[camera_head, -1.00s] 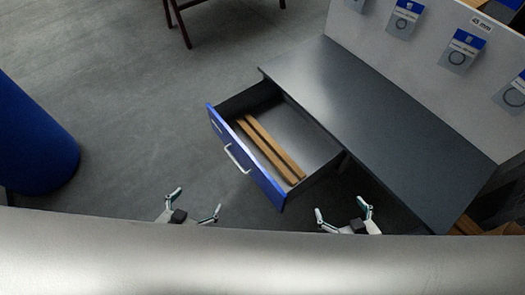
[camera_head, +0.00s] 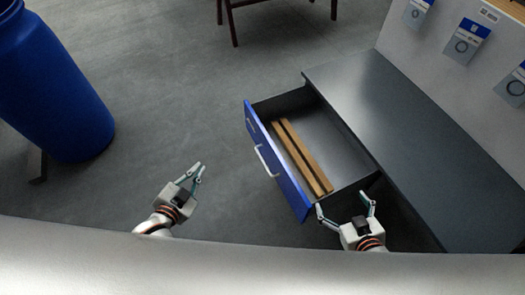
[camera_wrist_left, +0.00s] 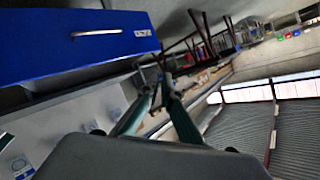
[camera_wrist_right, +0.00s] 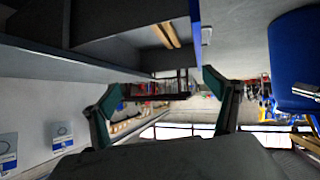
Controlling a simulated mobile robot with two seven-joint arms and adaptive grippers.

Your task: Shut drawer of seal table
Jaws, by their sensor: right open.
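The seal table (camera_head: 400,130) has a dark top, and its drawer (camera_head: 290,184) is pulled out towards the left. The drawer has a blue front with a pale handle (camera_head: 266,160). The blue front also shows at the upper left of the left wrist view (camera_wrist_left: 75,48). My left gripper (camera_head: 199,168) is left of the drawer front, apart from it, with its fingers close together; whether they meet is unclear. My right gripper (camera_head: 345,204) is open and empty by the drawer's near front corner; I cannot tell whether it touches.
Two brown strips (camera_head: 302,157) lie in the drawer. A blue barrel (camera_head: 60,85) stands at the left. A panel with hanging seal packets (camera_head: 467,40) rises behind the table. Dark furniture legs (camera_head: 232,20) stand at the top. The floor left of the drawer is clear.

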